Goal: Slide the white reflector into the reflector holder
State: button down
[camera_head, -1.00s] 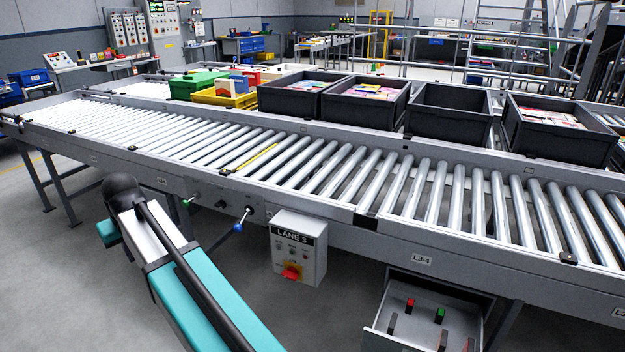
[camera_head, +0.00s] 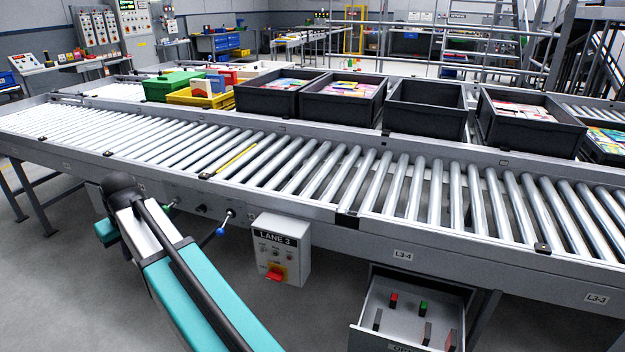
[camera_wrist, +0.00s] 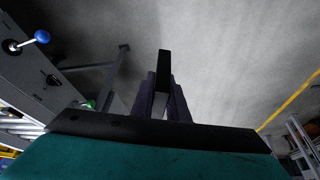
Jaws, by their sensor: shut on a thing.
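In the wrist view my gripper (camera_wrist: 163,98) is shut on a thin upright piece (camera_wrist: 164,62). The piece has a dark end and a paler lower face between the dark fingers. It may be the white reflector, but its colour is not clear here. Bare grey floor lies beyond it. In the head view my arm reaches out at the lower left, in front of the conveyor, and its fingers are hidden. I cannot make out the reflector holder for certain; small black fittings (camera_head: 541,248) sit on the conveyor's near rail.
The roller conveyor (camera_head: 400,235) crosses the view, with a blue-knobbed lever (camera_head: 221,232) and the LANE 3 control box (camera_head: 282,250) on its near side. An open drawer (camera_head: 385,335) below holds several small upright pieces, one red and one green. Bins stand behind the rollers.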

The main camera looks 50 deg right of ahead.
jog(key=s+d+r+n+p, duration=0.1)
jog(key=s+d+p, duration=0.25)
jog(key=d, duration=0.65)
jog(key=s+d+r+p, duration=0.25)
jog(key=d+p, duration=0.25)
jog(key=d, duration=0.5)
jog(key=s+d+r+n+p, duration=0.1)
jog(key=s+d+p, duration=0.3)
jog(key=d, duration=0.6)
jog(key=s+d+r+p, duration=0.1)
jog(key=s+d+p, duration=0.5)
jog(key=s+d, duration=0.5)
jog(key=s+d+r+n+y+p, duration=0.1)
jog(key=s+d+p, duration=0.5)
jog(key=s+d, duration=0.6)
jog(key=shift+v, duration=0.8)
jog(key=shift+w, duration=0.15)
jog(key=shift+f+b, duration=0.75)
jog(key=shift+f, duration=1.6)
jog(key=shift+d+b, duration=0.1)
jog(key=shift+b, duration=0.25)
